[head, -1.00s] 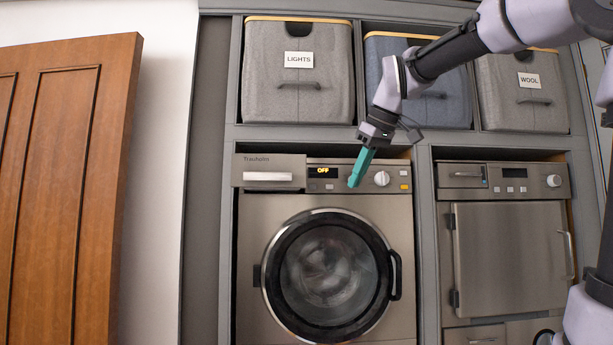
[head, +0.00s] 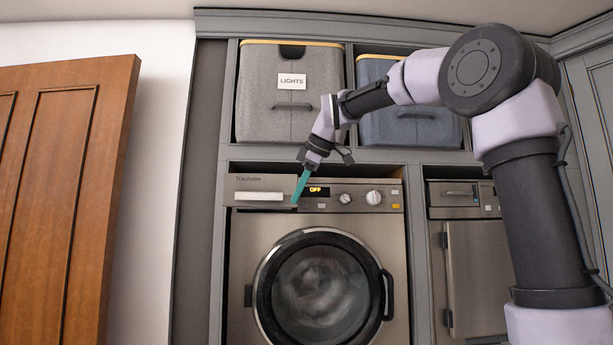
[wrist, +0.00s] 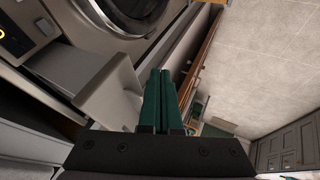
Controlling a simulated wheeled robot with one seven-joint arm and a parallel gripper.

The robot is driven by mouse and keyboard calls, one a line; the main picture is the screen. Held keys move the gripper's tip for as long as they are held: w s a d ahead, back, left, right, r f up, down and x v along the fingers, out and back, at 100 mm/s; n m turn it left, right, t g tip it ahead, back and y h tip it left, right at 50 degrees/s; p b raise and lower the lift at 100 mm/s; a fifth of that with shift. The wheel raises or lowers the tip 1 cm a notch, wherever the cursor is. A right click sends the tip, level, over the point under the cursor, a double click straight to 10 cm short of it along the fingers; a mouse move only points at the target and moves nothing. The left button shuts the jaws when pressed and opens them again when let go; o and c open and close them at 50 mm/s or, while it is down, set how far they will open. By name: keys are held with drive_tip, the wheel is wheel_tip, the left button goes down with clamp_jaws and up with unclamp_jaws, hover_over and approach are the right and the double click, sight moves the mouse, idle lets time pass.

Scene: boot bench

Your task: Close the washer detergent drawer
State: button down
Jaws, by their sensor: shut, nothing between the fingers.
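The washer's detergent drawer (head: 240,184) is at the upper left of the washer (head: 240,235), with a pale bar handle (head: 258,196) on its front. The drawer front sits proud of the control panel, so it stands open. In the wrist view, the drawer (wrist: 108,98) shows as a grey block just left of my fingers. My gripper (head: 298,190) has green fingers, shut with nothing between them. It points down near the drawer's right edge in the head view; I cannot tell whether it touches. The shut fingers (wrist: 164,100) also show in the wrist view.
The washer's round door (head: 320,290) is below the panel and looks shut. Grey and blue fabric bins (head: 290,110) sit on the shelf above. A second appliance (head: 475,270) is at right. A wooden door (head: 65,200) stands at left. Open floor (wrist: 265,70) shows in the wrist view.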

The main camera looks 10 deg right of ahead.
drive_tip(key=shift+w, duration=2.1)
drive_tip(key=shift+f, duration=0.1)
